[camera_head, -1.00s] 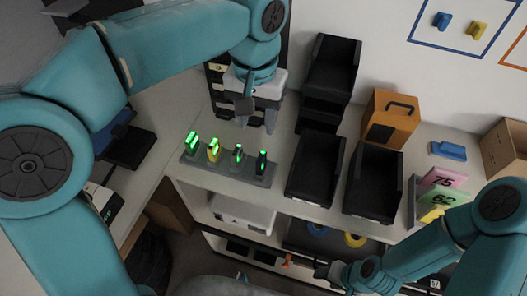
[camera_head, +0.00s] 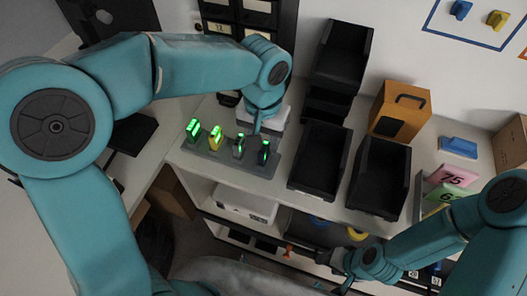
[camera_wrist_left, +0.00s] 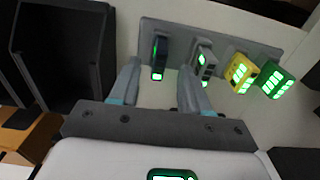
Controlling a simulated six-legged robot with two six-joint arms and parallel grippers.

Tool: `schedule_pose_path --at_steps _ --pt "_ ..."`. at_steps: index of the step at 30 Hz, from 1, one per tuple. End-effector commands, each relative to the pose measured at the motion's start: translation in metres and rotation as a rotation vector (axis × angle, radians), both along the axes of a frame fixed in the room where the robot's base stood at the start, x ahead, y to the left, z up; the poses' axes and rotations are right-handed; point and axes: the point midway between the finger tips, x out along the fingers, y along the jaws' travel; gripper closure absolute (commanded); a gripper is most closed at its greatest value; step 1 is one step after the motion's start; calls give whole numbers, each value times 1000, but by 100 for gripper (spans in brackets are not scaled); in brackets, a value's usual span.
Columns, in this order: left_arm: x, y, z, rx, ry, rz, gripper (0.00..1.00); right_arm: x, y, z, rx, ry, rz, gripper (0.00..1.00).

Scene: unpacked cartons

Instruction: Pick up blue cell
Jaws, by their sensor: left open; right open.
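The blue cell is the dark, navy-looking one (camera_head: 264,152) at the right end of a grey charging rack (camera_head: 272,171), with a green light on it. In the left wrist view it (camera_wrist_left: 160,57) stands upright between my left fingertips. My left gripper (camera_head: 257,125) is open just behind and above that cell; its fingers (camera_wrist_left: 160,72) are apart and empty. I cannot tell how far they reach down around it. My right gripper (camera_head: 334,262) is open at the lower right, away from the rack, its fingers small and partly hidden.
A grey cell (camera_head: 238,147), a yellow cell (camera_head: 215,139) and a green cell (camera_head: 192,128) share the rack. Black bins (camera_head: 320,158) (camera_head: 378,178) stand to its right. An orange box (camera_head: 400,110) and blue block (camera_head: 459,146) lie farther right.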

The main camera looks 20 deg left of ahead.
Motion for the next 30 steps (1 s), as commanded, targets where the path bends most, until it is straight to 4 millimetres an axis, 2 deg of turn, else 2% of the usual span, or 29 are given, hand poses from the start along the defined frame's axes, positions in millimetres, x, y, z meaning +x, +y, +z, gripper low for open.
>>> schedule_pose_path --at_steps 7,16,20,21,30 --pt "3 1 -39 1 4 0 53 0 0 4 0 -1 0 49" --pt "4 0 -44 0 2 0 53 0 0 4 0 -1 0 49" --pt "4 0 -44 0 2 0 96 0 0 4 0 0 0 49" --pt "4 0 -44 0 2 0 100 0 0 4 0 0 0 49" --pt "4 0 -43 0 1 0 100 0 0 4 0 0 0 49"
